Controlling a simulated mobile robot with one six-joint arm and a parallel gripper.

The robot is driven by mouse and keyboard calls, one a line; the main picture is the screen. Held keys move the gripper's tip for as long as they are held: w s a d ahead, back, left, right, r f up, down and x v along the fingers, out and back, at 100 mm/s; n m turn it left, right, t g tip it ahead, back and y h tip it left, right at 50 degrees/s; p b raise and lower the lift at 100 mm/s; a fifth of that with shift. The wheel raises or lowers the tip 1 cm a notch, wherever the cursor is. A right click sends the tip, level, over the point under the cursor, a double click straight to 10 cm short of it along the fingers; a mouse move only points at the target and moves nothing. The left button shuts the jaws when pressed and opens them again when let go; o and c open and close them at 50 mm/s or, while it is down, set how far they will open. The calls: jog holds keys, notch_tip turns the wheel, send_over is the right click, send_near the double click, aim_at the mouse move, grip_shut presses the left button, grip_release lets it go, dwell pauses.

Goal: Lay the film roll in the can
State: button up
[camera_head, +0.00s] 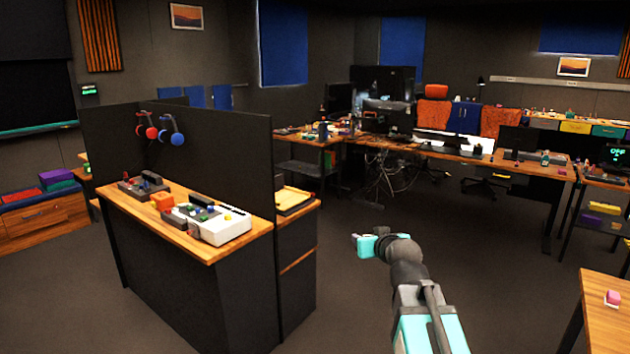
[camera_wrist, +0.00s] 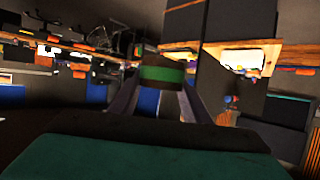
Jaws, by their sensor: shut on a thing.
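My gripper (camera_head: 360,241) is out over open floor, right of the workbench with the dark panel. In the wrist view its two fingers (camera_wrist: 161,98) are closed on a small dark piece with a green band (camera_wrist: 162,74). This looks like the film roll, though the picture is too dark to be sure. The held piece cannot be made out in the head view. I cannot pick out the can in either view.
The wooden workbench (camera_head: 252,246) on the left carries a white control box (camera_head: 218,228) and smaller devices. A table (camera_head: 605,325) at the lower right holds a small pink-and-white item (camera_head: 612,298). Cluttered desks (camera_head: 520,168) stand at the back. The floor between is clear.

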jog(key=shift+s+d+m+h, duration=0.2)
jog(key=shift+d+m+h, duration=0.3)
jog(key=shift+d+h, duration=0.15)
jog(key=shift+d+r+m+h, duration=0.15)
jog(key=shift+d+m+h, duration=0.2)
jog(key=shift+m+h, duration=0.1)
